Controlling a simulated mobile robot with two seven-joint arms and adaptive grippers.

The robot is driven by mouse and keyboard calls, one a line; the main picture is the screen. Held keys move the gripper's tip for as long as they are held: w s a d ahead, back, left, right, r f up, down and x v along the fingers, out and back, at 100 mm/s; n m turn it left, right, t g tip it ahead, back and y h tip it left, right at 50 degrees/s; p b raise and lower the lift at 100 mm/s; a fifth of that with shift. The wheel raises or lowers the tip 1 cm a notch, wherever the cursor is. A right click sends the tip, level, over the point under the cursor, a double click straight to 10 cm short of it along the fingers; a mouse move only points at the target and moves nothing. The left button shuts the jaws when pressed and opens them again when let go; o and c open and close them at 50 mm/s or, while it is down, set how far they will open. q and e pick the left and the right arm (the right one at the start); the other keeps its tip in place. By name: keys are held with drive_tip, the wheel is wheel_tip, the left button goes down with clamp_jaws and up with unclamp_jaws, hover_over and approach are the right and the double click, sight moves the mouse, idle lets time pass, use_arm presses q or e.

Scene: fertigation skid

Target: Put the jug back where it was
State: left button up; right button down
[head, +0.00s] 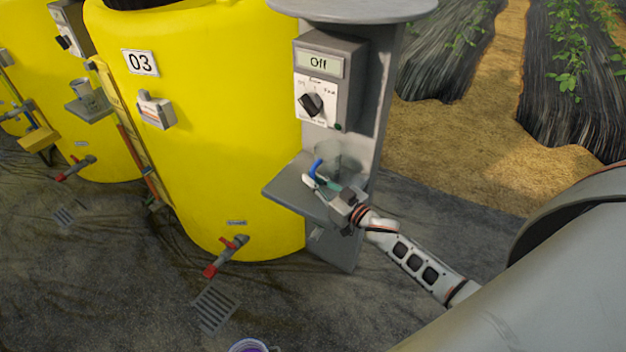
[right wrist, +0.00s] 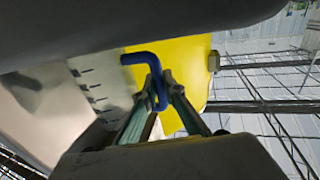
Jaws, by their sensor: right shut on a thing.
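The jug (head: 342,157) is clear, with a blue handle (head: 317,168), and shows in the head view at the grey shelf (head: 284,190) of the post. My right gripper (head: 322,184) is shut on the handle. In the right wrist view the blue handle (right wrist: 146,58) runs down between the two fingers (right wrist: 158,100), and the jug's clear wall with dark marks (right wrist: 92,85) is at the left. The jug looks upright. I cannot tell whether its base touches the shelf, since the gripper hides part of it. My left gripper is not in view.
A control box (head: 318,82) reading "Off" sits on the post above the jug. A round grey plate (head: 350,8) tops the post. The yellow tank 03 (head: 205,130) stands close on the left, with a red-handled tap (head: 225,255) low down. A purple-rimmed vessel (head: 249,346) shows below.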

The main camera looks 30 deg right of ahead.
drive_tip(key=shift+f, duration=0.2)
drive_tip(key=c, duration=2.1)
unclamp_jaws()
drive_tip(key=shift+c, duration=0.2)
drive_tip(key=shift+r, duration=0.1)
drive_tip(key=shift+r, duration=0.2)
drive_tip(key=v, duration=1.1)
drive_tip(key=shift+s+d+f+p, duration=0.1)
drive_tip(key=shift+s+p, duration=0.2)
drive_tip(key=shift+s, duration=0.05)
drive_tip(key=s+a+f+g+h, duration=0.1)
drive_tip(key=s+a+f+g, duration=0.2)
drive_tip(key=s+a+f, duration=0.3)
drive_tip(key=s+a+f+n+g+h, duration=0.1)
drive_tip(key=s+a+f+g, duration=0.2)
drive_tip(key=s, duration=0.9)
drive_tip(key=a+f, duration=0.3)
drive_tip(key=a, duration=0.2)
drive_tip(key=shift+s+a+g, duration=0.35)
drive_tip(key=shift+g, duration=0.05)
